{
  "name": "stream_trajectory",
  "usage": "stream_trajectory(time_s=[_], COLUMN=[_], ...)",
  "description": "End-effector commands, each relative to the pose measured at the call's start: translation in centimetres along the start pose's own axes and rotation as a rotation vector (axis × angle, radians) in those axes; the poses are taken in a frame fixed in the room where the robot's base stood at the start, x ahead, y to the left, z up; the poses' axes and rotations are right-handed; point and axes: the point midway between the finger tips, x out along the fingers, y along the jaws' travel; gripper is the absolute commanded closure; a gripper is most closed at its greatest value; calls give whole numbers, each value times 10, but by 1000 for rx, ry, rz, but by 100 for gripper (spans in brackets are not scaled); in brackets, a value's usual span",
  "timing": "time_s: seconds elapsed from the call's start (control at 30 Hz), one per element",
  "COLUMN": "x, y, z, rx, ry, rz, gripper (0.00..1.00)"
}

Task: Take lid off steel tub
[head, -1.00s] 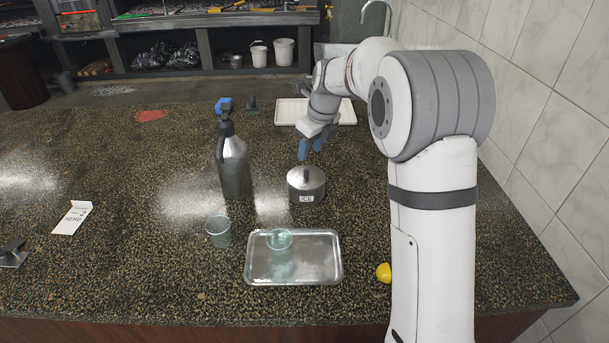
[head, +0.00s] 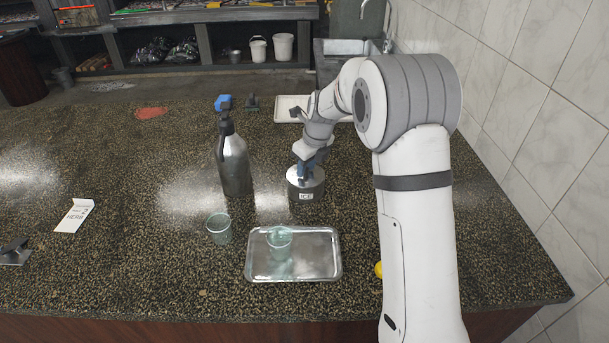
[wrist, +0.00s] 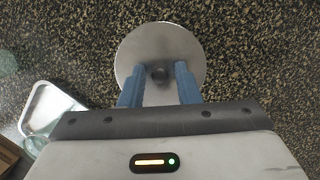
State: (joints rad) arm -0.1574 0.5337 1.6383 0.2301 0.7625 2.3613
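The steel tub (head: 306,193) with an ICE label stands upright on the speckled counter. Its round lid (head: 293,173) is on it, and the lid (wrist: 160,45) fills the upper middle of the wrist view with a dark knob (wrist: 160,74) at its centre. My gripper (head: 306,170) is right over the lid, pointing down. In the wrist view my gripper's blue fingers (wrist: 158,80) are apart, one on each side of the knob, with a gap to it. In the head view my gripper hides the knob.
A white tray (head: 288,107) lies behind.

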Motion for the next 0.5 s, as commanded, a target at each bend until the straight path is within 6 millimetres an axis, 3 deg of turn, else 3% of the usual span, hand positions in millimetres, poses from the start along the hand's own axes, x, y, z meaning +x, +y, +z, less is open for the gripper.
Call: stream_trajectory(time_s=[0.33, 0.5], x=[0, 0], y=[0, 0], z=[0, 1], rx=[-1, -1], ry=[0, -1], rz=[0, 0], gripper=[99, 100])
